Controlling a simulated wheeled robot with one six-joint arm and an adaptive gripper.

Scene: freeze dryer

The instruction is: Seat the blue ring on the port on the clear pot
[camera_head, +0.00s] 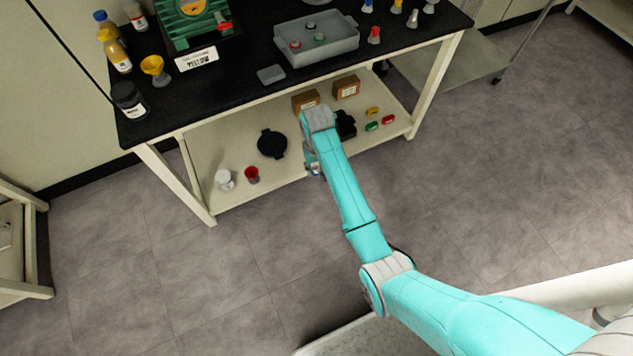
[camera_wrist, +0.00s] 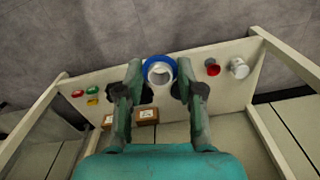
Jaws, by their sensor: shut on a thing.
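A blue ring (camera_wrist: 147,66) shows between my fingertips in the wrist view, with a pale round collar (camera_wrist: 160,73) inside it. I cannot tell whether the collar is part of the ring or a separate thing. My gripper (camera_wrist: 159,76) is shut on the ring. In the head view my gripper (camera_head: 313,168) is at the lower shelf's front edge, mostly hidden by my arm, with a speck of blue at its tip. A small whitish pot (camera_head: 224,179) stands on the shelf to its left; it also shows in the wrist view (camera_wrist: 239,68). I cannot make out a port.
A red cup (camera_head: 252,175) stands beside the whitish pot. The lower shelf (camera_head: 215,150) also bears a black round thing (camera_head: 272,144), brown boxes (camera_head: 346,87) and small coloured pieces (camera_head: 372,126). The black benchtop (camera_head: 230,100) overhangs it, with a grey bin (camera_head: 335,52) on top.

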